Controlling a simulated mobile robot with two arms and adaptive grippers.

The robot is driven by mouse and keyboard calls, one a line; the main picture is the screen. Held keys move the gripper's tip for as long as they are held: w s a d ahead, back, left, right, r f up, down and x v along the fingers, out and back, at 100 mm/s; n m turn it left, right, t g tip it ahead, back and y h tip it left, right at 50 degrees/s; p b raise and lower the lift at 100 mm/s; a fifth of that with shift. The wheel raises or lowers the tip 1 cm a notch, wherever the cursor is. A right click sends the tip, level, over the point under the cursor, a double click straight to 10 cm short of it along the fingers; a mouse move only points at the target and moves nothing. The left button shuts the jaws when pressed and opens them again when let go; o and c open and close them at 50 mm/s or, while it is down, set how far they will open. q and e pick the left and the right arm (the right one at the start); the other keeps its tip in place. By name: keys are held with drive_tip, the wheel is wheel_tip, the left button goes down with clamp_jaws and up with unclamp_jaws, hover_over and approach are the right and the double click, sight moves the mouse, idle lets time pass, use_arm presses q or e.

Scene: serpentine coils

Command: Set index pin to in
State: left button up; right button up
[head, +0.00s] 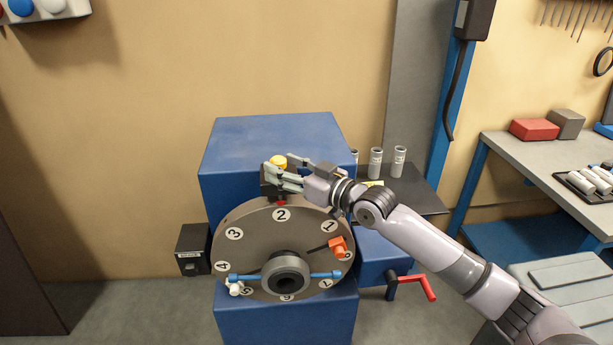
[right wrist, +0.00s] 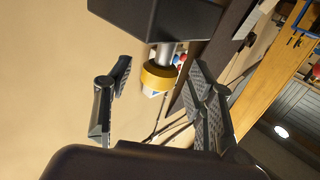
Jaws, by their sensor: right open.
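The index pin has a yellow knob (head: 278,161) on top of a black block (head: 270,183) at the upper rim of the grey numbered disc (head: 240,243). In the right wrist view the yellow knob (right wrist: 158,77) sits on a short silver stem coming out of the black block (right wrist: 172,18). My right gripper (head: 281,162) is open at the knob, one finger on each side. In the right wrist view the gripper (right wrist: 160,75) shows gaps between the fingers and the knob. My left gripper is not in view.
The disc is on a blue machine body (head: 270,140), with an orange clamp (head: 338,246) and a blue bar (head: 243,278) on its face. A red crank (head: 418,284) sticks out lower right. White cylinders (head: 376,162) stand on a dark shelf behind my right arm.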

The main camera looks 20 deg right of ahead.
drive_tip(key=v, duration=1)
drive_tip(key=shift+a, duration=0.1)
